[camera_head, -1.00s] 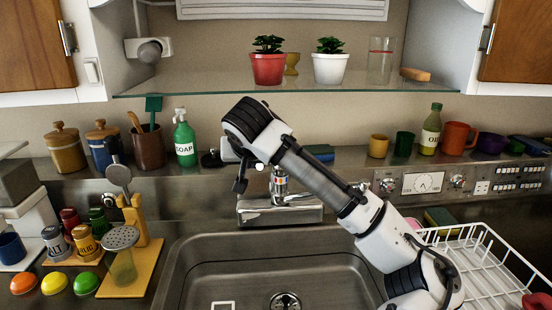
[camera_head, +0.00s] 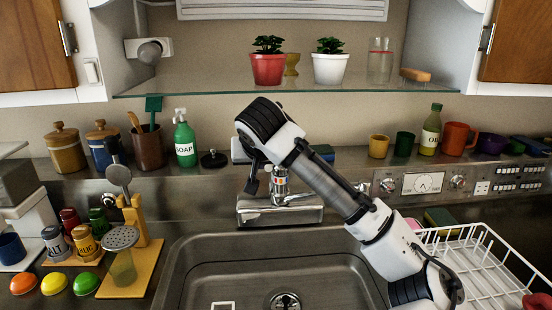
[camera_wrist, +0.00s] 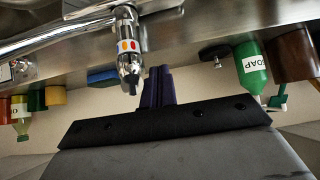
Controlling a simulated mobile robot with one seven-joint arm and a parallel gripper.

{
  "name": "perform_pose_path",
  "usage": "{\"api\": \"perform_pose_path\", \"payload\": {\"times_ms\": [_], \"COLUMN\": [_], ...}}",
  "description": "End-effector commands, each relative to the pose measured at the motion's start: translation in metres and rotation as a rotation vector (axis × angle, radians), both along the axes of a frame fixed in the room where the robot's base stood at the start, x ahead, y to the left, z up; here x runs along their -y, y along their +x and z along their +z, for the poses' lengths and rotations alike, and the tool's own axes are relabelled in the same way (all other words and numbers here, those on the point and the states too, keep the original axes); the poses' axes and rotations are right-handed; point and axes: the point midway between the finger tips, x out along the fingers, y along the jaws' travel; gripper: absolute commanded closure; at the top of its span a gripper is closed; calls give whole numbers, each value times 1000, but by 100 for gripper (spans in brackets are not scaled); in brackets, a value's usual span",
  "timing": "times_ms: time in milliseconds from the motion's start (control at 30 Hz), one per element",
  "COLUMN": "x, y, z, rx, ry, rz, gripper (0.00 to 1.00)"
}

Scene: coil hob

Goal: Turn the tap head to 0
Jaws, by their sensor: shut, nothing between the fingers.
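The chrome tap (camera_head: 280,209) stands on the ledge behind the sink. Its upright tap head (camera_head: 280,182) carries small coloured dots and is partly hidden by my arm. In the wrist view, which is upside down, the tap head (camera_wrist: 128,48) shows red and yellow dots and a dark tip. My gripper (camera_head: 251,186) points down just left of the tap head in the head view. Its dark fingers (camera_wrist: 157,86) are together and empty, close beside the tap head's tip in the wrist view. I cannot tell whether they touch it.
A green soap bottle (camera_head: 185,142) and a round black item (camera_head: 214,159) stand left of the tap. A blue sponge (camera_head: 323,152) lies behind my arm. The sink (camera_head: 210,270) is in front; a white dish rack (camera_head: 470,262) stands right. A glass shelf (camera_head: 200,86) hangs above.

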Motion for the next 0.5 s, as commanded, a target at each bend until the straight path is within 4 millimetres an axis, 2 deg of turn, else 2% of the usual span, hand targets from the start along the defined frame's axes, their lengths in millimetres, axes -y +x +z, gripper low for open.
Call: {"api": "perform_pose_path", "payload": {"times_ms": [200, 500], "x": [8, 8], "y": [-2, -3], "z": [-1, 0], "rx": [-1, -1], "ry": [1, 0], "rz": [-1, 0], "gripper": [100, 100]}}
